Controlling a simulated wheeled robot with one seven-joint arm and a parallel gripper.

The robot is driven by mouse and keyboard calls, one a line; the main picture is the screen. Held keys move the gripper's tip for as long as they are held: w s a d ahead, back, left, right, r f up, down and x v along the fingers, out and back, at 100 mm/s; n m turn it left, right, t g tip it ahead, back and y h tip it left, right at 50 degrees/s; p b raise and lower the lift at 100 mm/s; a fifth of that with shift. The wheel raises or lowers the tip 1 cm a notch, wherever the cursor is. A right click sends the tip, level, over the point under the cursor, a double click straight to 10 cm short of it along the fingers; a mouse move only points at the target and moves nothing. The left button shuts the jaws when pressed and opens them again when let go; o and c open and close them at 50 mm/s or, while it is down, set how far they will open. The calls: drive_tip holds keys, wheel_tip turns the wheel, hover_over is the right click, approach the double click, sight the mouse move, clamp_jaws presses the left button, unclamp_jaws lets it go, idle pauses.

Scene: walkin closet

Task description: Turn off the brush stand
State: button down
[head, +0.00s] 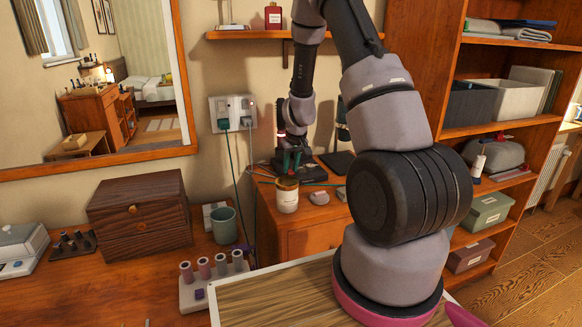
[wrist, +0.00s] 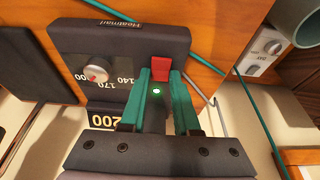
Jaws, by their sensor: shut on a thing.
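The brush stand (wrist: 110,50), a dark unit marked Heatmat, fills the upper left of the wrist view. It has a silver knob (wrist: 95,69) with numbers around it, a red switch (wrist: 160,66) and a lit green light (wrist: 156,91). My gripper (wrist: 161,74) has teal fingers, one on each side of the red switch, and they are shut on it. The fingers hide parts of the stand's face. In the head view, the stand (head: 318,172) is on the wooden cabinet at the back, with my gripper (head: 290,160) at it.
A cream jar (head: 287,196) stands in front of the stand. A wall socket (head: 233,113) with plugged cables is to the left. A green cup (head: 223,225) and a wooden box (head: 140,215) sit on the left table. Shelves (head: 500,130) rise on the right.

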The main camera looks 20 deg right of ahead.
sight(292, 173)
drive_tip(key=shift+a+f+g, duration=0.1)
drive_tip(key=shift+g, duration=0.2)
drive_tip(key=shift+w+g, duration=0.25)
drive_tip(key=shift+g, duration=0.55)
drive_tip(key=shift+w+r, duration=0.1)
drive_tip(key=shift+r, duration=0.1)
drive_tip(key=c, duration=0.6)
unclamp_jaws()
drive_tip(key=shift+c, duration=0.2)
wheel_tip(292, 173, up, 11)
drive_tip(key=s, duration=0.1)
drive_tip(key=shift+s+f, duration=0.15)
drive_tip(key=shift+s, duration=0.15)
